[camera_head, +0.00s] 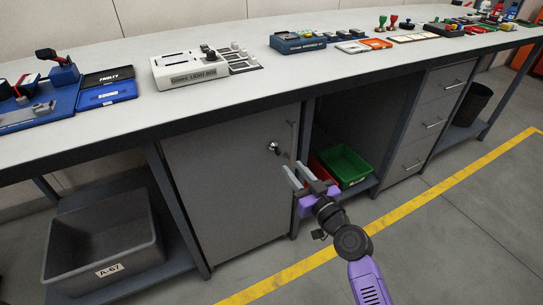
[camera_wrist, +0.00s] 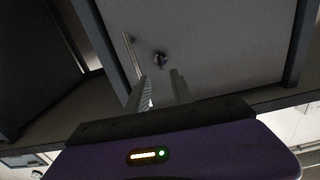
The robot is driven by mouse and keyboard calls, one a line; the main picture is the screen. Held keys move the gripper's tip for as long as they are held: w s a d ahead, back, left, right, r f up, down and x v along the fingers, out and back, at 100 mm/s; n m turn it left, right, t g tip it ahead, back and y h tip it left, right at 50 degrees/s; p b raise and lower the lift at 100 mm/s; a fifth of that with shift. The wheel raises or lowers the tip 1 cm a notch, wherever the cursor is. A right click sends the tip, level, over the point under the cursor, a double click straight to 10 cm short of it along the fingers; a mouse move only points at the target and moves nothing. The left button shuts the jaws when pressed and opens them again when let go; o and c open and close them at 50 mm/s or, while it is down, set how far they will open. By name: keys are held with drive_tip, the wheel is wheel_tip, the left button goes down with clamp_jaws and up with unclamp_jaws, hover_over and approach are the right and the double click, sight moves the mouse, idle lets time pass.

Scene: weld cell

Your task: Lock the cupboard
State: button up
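The grey cupboard door (camera_head: 225,185) is under the workbench and looks closed against its frame. A small lock with a dark knob or key (camera_head: 273,147) sits near the door's upper right; it also shows in the wrist view (camera_wrist: 159,58). Its turned position is too small to tell. A vertical bar handle (camera_head: 292,137) is beside the lock, and it shows left of the lock in the wrist view (camera_wrist: 131,55). My gripper (camera_head: 292,166) is open and empty, with its fingers pointing at the door, apart from the lock. In the wrist view the lock lies just beyond the fingertips (camera_wrist: 159,76).
The bench top (camera_head: 120,50) overhangs the cupboard. An open bay to the right holds a green bin (camera_head: 345,165) and a red bin (camera_head: 322,170). A grey bin (camera_head: 103,240) is on the left shelf. Drawers (camera_head: 430,120) are further right. The floor in front is clear.

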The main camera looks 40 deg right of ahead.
sight(276, 150)
drive_tip(key=p+x, duration=0.1)
drive_tip(key=x, duration=0.6)
drive_tip(key=shift+w, duration=0.4)
clamp_jaws()
